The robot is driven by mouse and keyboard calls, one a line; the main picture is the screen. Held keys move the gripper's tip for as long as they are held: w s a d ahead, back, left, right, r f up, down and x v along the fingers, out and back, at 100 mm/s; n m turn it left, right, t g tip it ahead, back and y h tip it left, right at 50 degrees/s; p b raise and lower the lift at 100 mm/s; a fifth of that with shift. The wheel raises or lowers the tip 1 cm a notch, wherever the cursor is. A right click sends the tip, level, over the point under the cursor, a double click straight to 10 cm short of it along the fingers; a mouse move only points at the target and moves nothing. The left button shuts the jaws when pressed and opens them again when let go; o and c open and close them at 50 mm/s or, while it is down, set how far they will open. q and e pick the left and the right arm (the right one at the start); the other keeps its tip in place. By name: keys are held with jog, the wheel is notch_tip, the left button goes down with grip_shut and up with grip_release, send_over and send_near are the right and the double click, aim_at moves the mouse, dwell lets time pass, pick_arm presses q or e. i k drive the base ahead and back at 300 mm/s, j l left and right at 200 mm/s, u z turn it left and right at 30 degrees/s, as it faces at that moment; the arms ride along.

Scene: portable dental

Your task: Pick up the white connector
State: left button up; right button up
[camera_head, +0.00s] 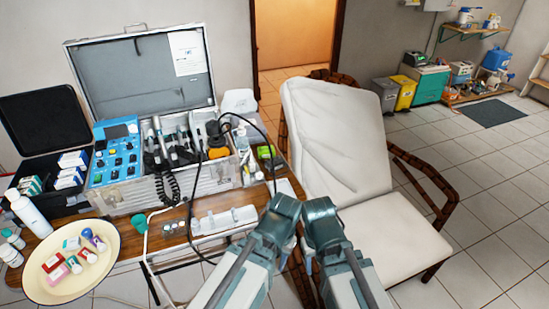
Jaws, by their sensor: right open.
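A long white block like a power strip (224,220) lies near the front edge of the wooden table, with a white cable running off its left end. It is the closest match I see to the white connector; I cannot make out a separate plug. My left gripper (287,246) hangs just right of the block, beyond the table's front right corner, and its fingers are mostly hidden by its wrist. My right gripper (308,258) is beside it, further right, in front of the chair, open and apart from the block.
An open metal case (205,178) with dental tools and a blue control panel (115,155) fills the table's back. A cream tray (42,283) with small boxes sits front left. A white reclining chair (345,130) stands close on the right.

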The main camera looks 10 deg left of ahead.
aim_at(252, 166)
jog(key=i+l+u, duration=0.25)
jog(key=l, duration=0.3)
jog(key=u, duration=1.15)
jog(key=i, duration=0.5)
